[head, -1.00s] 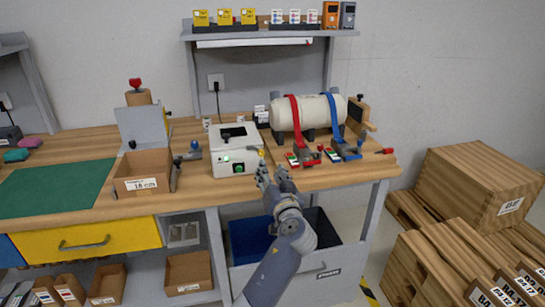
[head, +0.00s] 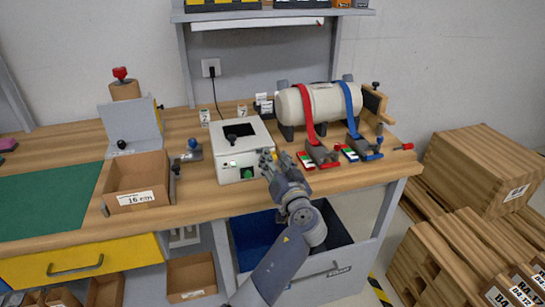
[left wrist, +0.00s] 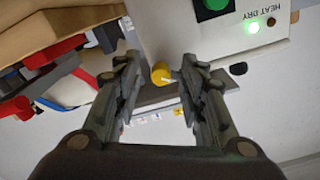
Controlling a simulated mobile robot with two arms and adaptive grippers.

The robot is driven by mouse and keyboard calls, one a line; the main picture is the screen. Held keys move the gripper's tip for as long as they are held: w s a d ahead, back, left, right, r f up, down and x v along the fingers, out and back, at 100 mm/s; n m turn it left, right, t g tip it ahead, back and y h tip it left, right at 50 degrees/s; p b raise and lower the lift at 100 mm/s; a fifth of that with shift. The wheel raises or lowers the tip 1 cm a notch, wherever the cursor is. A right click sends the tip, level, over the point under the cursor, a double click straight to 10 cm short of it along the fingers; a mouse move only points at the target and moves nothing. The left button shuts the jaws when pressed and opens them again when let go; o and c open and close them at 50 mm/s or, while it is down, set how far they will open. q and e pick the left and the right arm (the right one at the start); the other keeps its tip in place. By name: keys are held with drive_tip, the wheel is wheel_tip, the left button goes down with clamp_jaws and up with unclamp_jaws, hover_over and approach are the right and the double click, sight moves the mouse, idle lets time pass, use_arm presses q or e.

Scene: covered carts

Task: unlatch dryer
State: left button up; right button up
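The dryer (head: 240,148) is a white box with a dark window on top, standing on the workbench. Its front, with a green button (head: 247,173) and HEAT DRY lettering, shows upside down in the left wrist view (left wrist: 252,50). A yellow knob (left wrist: 161,74) sits at the edge of the dryer in the left wrist view. My left gripper (head: 271,157) is at the dryer's front right corner. Its fingers are apart, one on each side of the knob in the picture; contact cannot be told. My right gripper is out of view.
A cream tank (head: 318,102) with red and blue straps stands right of the dryer, with clamps (head: 319,155) in front. An open cardboard box (head: 138,181) is to the left. Wooden crates (head: 486,180) stand at right.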

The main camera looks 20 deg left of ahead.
use_arm(q)
drive_tip(key=shift+s, duration=0.1)
clamp_jaws()
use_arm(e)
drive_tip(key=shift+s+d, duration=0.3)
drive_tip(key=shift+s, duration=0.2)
use_arm(q)
drive_tip(key=shift+r, duration=0.1)
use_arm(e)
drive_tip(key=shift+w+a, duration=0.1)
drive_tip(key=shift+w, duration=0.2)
